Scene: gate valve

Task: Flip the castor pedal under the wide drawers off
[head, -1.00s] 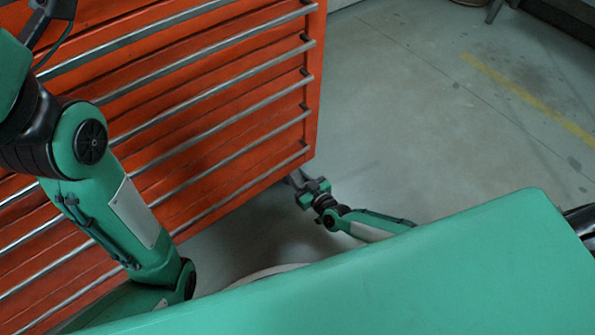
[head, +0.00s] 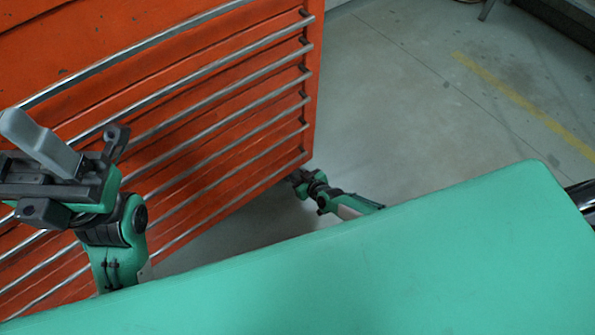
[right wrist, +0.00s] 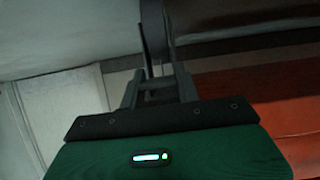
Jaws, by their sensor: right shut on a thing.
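The wide drawers (head: 230,110) are an orange cabinet with long metal handles, filling the left of the head view. My right gripper (head: 299,178) is low at the cabinet's bottom right corner. In the right wrist view its two dark fingers (right wrist: 158,85) point forward and are shut on a thin dark part (right wrist: 147,40), which I take for the castor pedal. The pedal's tilt is too dark to make out, and in the head view the gripper hides it. My left gripper (head: 75,165) is raised in front of the drawers, holding nothing visible; its finger gap is unclear.
My green body (head: 400,260) covers the lower right of the head view. The grey floor (head: 420,110) right of the cabinet is clear, with a yellow line (head: 520,100). Dark furniture (head: 560,20) stands at the far top right.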

